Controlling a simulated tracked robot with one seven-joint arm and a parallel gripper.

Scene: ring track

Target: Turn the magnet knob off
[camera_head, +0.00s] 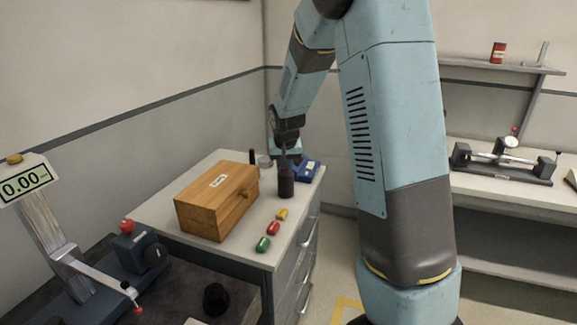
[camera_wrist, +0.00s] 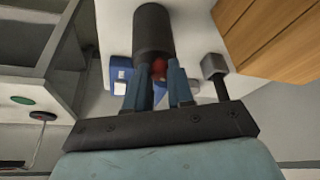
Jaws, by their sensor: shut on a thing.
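A dark blue-grey block (camera_head: 132,247) stands at the lower left in the head view, with a round black knob (camera_head: 155,254) on its side and a red knob (camera_head: 126,226) on top. I cannot tell which is the magnet knob, or its setting. My gripper (camera_head: 287,158) is well away from this block, over the far end of the white cabinet. Its fingers (camera_wrist: 159,76) are closed around a small red part at the end of a dark cylinder (camera_wrist: 153,32). In the head view the dark cylinder (camera_head: 286,183) is upright, just below the gripper. I cannot tell whether it touches the cabinet top.
A wooden box (camera_head: 217,205) stands on the white cabinet (camera_head: 165,203). Green, red and yellow pieces (camera_head: 273,228) lie along its front edge, and a blue object (camera_head: 306,170) is behind. A digital readout (camera_head: 25,185) tops a column at left. A dial-gauge stand (camera_head: 505,160) is on the right bench.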

